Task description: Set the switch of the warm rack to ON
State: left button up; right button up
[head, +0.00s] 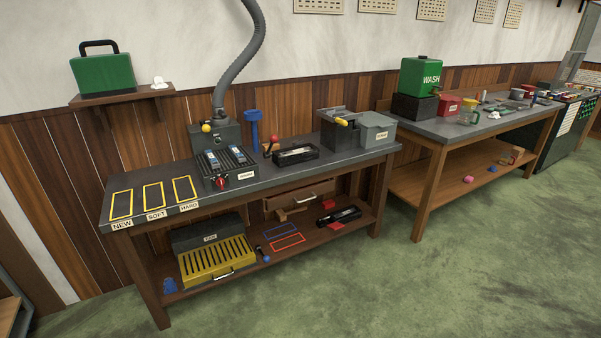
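On the near workbench (195,190), a dark slotted unit (240,156) with grey-blue pieces lying on it looks like the warm rack. A small white label (246,175) is on its front, too small to read. A red knob or switch (220,181) shows at its front left corner; I cannot tell which way it is set. Neither of my grippers is in view.
A grey box with a hose (240,60) stands behind the rack. NEW, SOFT and HARD yellow outlines (153,196) lie left. A black tray (296,154) sits right. A yellow slotted rack (217,262) is on the lower shelf. Green floor (400,285) in front is clear.

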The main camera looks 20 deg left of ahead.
aim_at(220, 182)
jog(key=z, duration=0.6)
jog(key=i, duration=1.45)
jog(key=u, duration=1)
jog(key=i, duration=0.6)
jog(key=u, duration=0.65)
